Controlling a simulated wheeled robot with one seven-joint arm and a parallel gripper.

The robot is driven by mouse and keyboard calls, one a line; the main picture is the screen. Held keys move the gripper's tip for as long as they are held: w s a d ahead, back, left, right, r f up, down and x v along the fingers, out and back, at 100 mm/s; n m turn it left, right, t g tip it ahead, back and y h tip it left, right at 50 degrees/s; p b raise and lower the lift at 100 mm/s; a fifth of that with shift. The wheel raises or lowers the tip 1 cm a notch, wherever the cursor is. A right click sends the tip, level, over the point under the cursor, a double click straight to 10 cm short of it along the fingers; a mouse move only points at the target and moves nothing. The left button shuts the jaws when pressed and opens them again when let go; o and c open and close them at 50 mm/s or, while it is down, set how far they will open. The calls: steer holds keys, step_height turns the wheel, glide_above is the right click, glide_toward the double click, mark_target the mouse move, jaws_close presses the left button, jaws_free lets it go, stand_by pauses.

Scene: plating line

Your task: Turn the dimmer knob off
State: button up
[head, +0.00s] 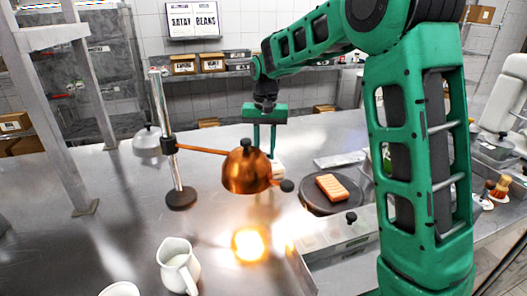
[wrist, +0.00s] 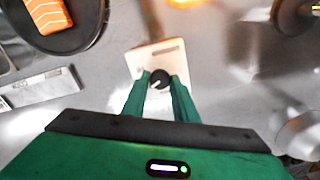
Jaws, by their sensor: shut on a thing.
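The dimmer is a white box (wrist: 157,58) with a round black knob (wrist: 160,77) that has a pale pointer mark. In the head view the dimmer box (head: 278,168) is mostly hidden behind the copper lamp shade, and the knob cannot be made out there. My gripper (wrist: 160,82) reaches down with one green finger on each side of the knob and is shut on it. In the head view my gripper (head: 264,138) stands behind the lamp. The copper heat lamp (head: 246,171) is lit, with a bright warm patch (head: 249,242) on the steel below.
The lamp's post (head: 160,120) and arm stand in front and left of my gripper. A dark round plate (head: 318,208) with a salmon piece (head: 332,187) lies to the right. A white jug (head: 178,265) stands at the front. Bare steel counter (head: 95,220) is at left.

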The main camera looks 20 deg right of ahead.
steer(key=n, duration=0.7)
steer(key=shift+w+r, duration=0.15)
steer(key=shift+w, duration=0.05)
steer(key=n, duration=0.6)
steer(key=shift+n, duration=0.3)
steer(key=o, duration=0.9)
steer(key=shift+o, duration=0.8)
steer(key=shift+s, duration=0.1)
step_height(320, 180, up, 11)
steer(key=shift+f, duration=0.2)
